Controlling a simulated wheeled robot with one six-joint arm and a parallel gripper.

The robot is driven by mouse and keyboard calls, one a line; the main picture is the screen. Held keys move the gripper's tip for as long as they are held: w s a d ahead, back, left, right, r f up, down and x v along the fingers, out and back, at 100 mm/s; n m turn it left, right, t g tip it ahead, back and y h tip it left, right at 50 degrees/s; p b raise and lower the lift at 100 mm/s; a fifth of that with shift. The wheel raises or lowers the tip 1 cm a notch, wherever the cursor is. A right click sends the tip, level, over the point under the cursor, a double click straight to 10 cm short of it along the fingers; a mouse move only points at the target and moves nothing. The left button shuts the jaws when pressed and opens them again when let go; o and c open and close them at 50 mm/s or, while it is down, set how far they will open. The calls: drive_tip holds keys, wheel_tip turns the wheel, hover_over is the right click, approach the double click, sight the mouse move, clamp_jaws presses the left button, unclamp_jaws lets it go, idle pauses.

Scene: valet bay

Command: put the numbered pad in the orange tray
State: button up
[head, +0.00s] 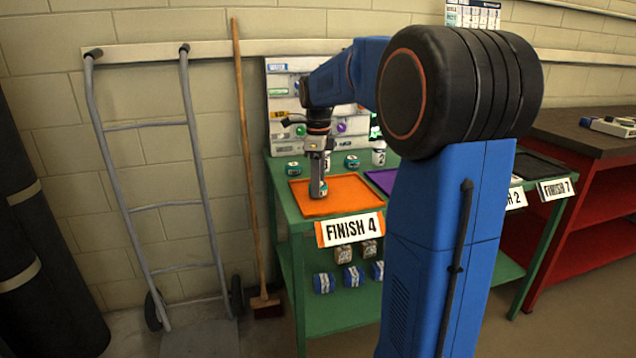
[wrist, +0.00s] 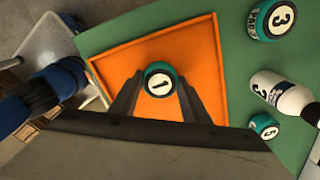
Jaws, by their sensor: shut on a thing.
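My gripper (head: 319,186) points down over the orange tray and is shut on a round teal pad. The pad (wrist: 160,79) has a white top with a black "1" and sits between the two fingers in the wrist view. The orange tray (head: 352,193) lies on the green bench, with a "FINISH 4" sign on its front. The tray (wrist: 205,50) also fills the middle of the wrist view. The pad is inside the tray's outline, low over its floor; I cannot tell whether it touches. No other thing shows in the tray.
A teal pad marked "3" (wrist: 274,19), a white bottle (wrist: 285,95) and another teal pad (wrist: 264,126) stand outside the tray. A purple tray (head: 381,180) is to its right, partly behind my arm. A broom (head: 245,150) and hand truck (head: 150,205) stand left.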

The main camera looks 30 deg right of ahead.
drive_tip(key=shift+f, duration=0.1)
drive_tip(key=o, duration=1)
wheel_tip(320, 180, up, 12)
drive_tip(key=s+a+f+n+t, duration=0.1)
drive_tip(key=s+a+n, duration=0.4)
drive_tip(key=s, duration=0.1)
drive_tip(key=s+a+f+n+t, duration=0.1)
drive_tip(key=s+a+f+n, duration=0.2)
drive_tip(key=s+f+n, duration=0.3)
drive_tip(key=s+a+f+n+t, duration=0.1)
drive_tip(key=s+a+f+n, duration=0.3)
drive_tip(key=s+f+n, duration=0.3)
drive_tip(key=s+a+f+n+t, duration=0.1)
drive_tip(key=s+a+f+n, duration=0.3)
drive_tip(key=s, duration=0.7)
wheel_tip(320, 180, down, 3)
drive_tip(key=shift+s+r+n+t, duration=0.15)
drive_tip(key=shift+n+t, duration=0.25)
drive_tip(key=shift+n, duration=1.9)
drive_tip(key=shift+r, duration=0.1)
